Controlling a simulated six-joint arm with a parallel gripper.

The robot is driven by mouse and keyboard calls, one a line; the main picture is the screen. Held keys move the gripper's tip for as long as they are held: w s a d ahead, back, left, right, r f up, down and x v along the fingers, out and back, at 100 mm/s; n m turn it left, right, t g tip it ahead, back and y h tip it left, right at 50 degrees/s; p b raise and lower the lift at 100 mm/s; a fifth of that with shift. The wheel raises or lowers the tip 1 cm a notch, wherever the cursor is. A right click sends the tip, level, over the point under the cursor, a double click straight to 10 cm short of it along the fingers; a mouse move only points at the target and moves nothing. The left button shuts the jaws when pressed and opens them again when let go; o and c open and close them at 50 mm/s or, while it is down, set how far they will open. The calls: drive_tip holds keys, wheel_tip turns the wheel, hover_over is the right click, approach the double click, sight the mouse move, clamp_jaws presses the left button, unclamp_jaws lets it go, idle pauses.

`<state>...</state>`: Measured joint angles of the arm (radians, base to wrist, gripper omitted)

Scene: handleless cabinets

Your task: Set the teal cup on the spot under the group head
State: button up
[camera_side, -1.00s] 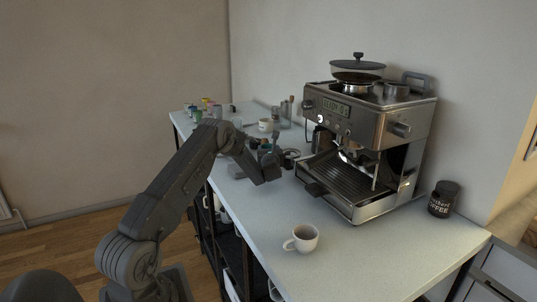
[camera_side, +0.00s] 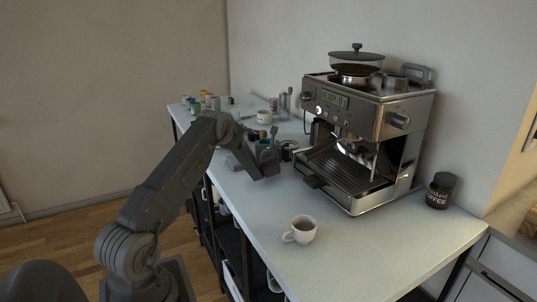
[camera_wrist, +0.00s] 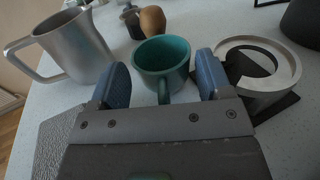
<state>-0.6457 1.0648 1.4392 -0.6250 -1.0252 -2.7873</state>
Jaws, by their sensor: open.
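The teal cup (camera_wrist: 150,56) stands upright on the counter in the wrist view, its handle toward me. My gripper (camera_wrist: 162,70) is open, with one blue fingertip on each side of the cup's near part; I cannot tell whether either touches it. In the side view my gripper (camera_side: 262,160) is low over the counter left of the espresso machine (camera_side: 368,110), and mostly hides the cup. The group head (camera_side: 354,147) hangs above the drip tray (camera_side: 335,170), where no cup shows.
A metal pitcher (camera_wrist: 75,48) stands close left of the cup, and a metal ring (camera_wrist: 262,90) on a dark base close right. A wooden-knobbed tool (camera_wrist: 152,20) is behind. A white cup (camera_side: 300,232) and coffee jar (camera_side: 441,192) stand nearer the front. The counter between them is clear.

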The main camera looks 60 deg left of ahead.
drive_tip(key=shift+o, duration=0.2)
drive_tip(key=v, duration=1.1)
drive_tip(key=shift+d, duration=0.1)
drive_tip(key=shift+r, duration=0.15)
drive_tip(key=w+a+r, duration=0.2)
drive_tip(key=a+r, duration=0.2)
drive_tip(key=r, duration=0.3)
drive_tip(key=f, duration=0.8)
drive_tip(key=shift+a+f, duration=0.1)
drive_tip(key=shift+a, duration=0.2)
drive_tip(key=shift+w+a+r, duration=0.2)
drive_tip(key=shift+w+a, duration=0.1)
drive_tip(key=shift+a, duration=0.4)
drive_tip(key=shift+x, duration=3)
